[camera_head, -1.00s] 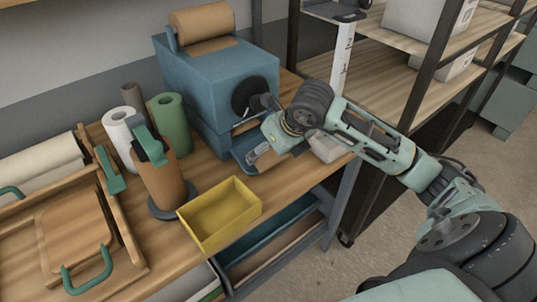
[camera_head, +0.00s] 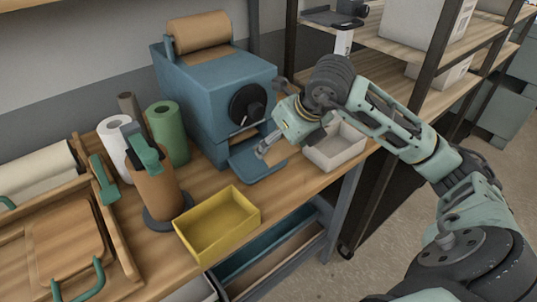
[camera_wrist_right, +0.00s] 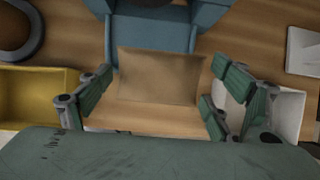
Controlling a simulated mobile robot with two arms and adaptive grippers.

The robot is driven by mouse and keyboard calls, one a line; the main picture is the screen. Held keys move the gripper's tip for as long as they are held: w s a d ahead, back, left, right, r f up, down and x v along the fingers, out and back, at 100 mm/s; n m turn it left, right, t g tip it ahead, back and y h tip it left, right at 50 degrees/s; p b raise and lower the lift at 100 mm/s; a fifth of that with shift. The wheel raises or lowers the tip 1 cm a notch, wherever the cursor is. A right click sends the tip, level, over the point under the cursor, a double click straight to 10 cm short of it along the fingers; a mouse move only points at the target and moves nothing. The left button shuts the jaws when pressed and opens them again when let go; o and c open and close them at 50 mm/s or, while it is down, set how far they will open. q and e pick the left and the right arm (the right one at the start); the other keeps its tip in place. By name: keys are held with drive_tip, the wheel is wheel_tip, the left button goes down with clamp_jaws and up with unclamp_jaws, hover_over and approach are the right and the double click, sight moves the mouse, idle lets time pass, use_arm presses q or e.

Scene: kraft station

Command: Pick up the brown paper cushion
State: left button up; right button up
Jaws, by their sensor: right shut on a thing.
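The brown paper cushion (camera_wrist_right: 160,76) is a flat tan pillow shape in the right wrist view, between the two green finger pads of my right gripper (camera_wrist_right: 165,100). My right gripper is shut on it. In the head view my right gripper (camera_head: 272,148) is in front of the blue machine, by its tray, and hides most of the cushion; a small brown part (camera_head: 279,157) shows below the fingers. My left gripper is not in view.
The blue machine (camera_head: 200,100) with its tray (camera_head: 256,168) stands behind. A grey-white bin (camera_head: 340,155) is on the right, a yellow bin (camera_head: 235,210) in front. A brown roll (camera_head: 158,185) stands left. A rack post (camera_head: 425,60) is at right.

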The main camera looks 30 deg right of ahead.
drive_tip(key=s+d+r+b, duration=0.2)
drive_tip(key=s+d, duration=0.1)
drive_tip(key=s+d+r+b, duration=0.1)
drive_tip(key=s+d, duration=0.1)
drive_tip(key=shift+r, duration=0.2)
drive_tip(key=r, duration=0.1)
drive_tip(key=s+d+r, duration=0.1)
drive_tip(key=r, duration=0.2)
drive_tip(key=shift+s+d+r, duration=0.15)
drive_tip(key=shift+r, duration=0.25)
